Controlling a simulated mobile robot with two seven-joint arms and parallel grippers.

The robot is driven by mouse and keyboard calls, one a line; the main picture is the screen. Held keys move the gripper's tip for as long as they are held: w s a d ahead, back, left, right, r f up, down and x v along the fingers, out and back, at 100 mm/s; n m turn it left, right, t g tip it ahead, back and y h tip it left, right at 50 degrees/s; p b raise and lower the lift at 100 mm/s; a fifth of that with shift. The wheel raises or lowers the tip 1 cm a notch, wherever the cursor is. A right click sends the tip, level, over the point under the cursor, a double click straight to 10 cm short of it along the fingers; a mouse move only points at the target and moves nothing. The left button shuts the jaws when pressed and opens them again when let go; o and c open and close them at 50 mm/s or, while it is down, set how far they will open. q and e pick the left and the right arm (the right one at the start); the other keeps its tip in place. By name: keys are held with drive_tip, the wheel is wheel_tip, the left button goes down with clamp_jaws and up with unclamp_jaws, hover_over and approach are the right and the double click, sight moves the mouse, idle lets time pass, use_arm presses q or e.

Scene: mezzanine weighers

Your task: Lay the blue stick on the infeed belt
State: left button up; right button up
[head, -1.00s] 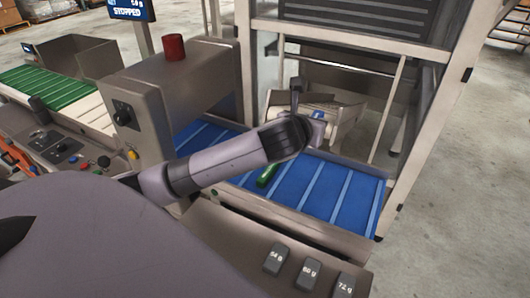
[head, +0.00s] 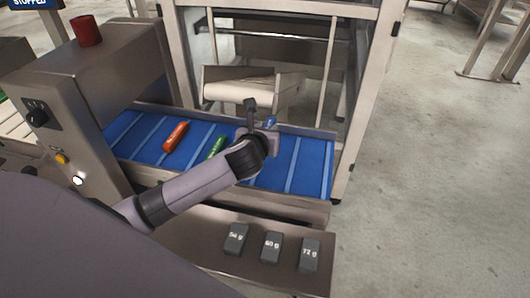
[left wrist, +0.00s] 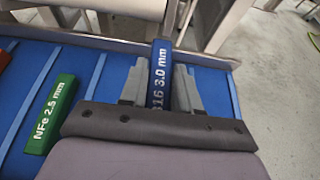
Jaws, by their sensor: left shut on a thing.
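The blue stick (head: 270,121), marked "316 3.0 mm", is held in my left gripper (left wrist: 160,82). In the left wrist view the blue stick (left wrist: 160,72) stands between both fingers, its lettering facing the camera. In the head view my left gripper (head: 263,130) is over the right part of the blue infeed belt (head: 313,165), near its far rail. I cannot tell whether the stick touches the belt; its lower part is hidden. My right gripper is not in view.
A green stick (head: 216,147) and an orange stick (head: 175,136) lie on the belt to the left. A grey housing with a red beacon (head: 86,30) stands at the left. Three dark weight blocks (head: 271,247) sit on the front ledge. A framed guard (head: 349,85) rises behind the belt.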

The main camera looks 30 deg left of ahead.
sight(266, 159)
use_arm(q)
wheel_tip(266, 159, down, 7)
drive_tip(key=shift+r+b, duration=0.1)
drive_tip(key=shift+b, duration=0.65)
drive_tip(key=o, duration=0.9)
drive_tip(key=shift+o, duration=0.8)
drive_tip(key=shift+s+d+r, duration=0.1)
drive_tip(key=shift+s+r, duration=0.15)
drive_tip(key=shift+s, duration=0.15)
drive_tip(key=p+v, duration=0.2)
drive_tip(key=v, duration=0.9)
drive_tip(key=shift+s, duration=0.1)
